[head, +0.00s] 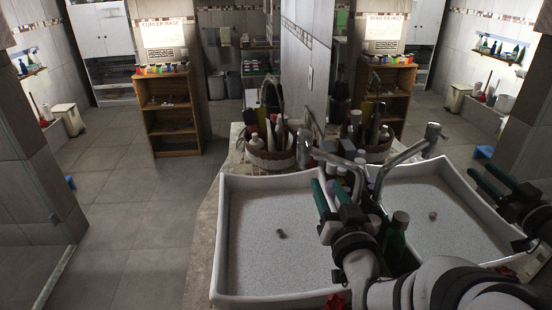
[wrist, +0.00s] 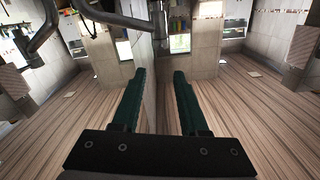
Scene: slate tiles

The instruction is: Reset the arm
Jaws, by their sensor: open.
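My gripper (head: 324,186) is over the right part of a white sink (head: 228,240) in the head view, close to the metal tap (head: 335,160). Its two dark green fingers are apart, with nothing between them. In the wrist view my gripper (wrist: 160,74) also shows open and empty, the fingers pointing away from the camera. My pale arm comes in from the lower right. Dark green and grey parts beside the gripper are crowded together and hard to tell apart.
A basket (head: 270,160) of bottles and brushes stands behind the sink. The right half looks like a mirror reflection of the room. A wooden shelf (head: 172,122) stands further back. The tiled floor (head: 140,215) at left is clear.

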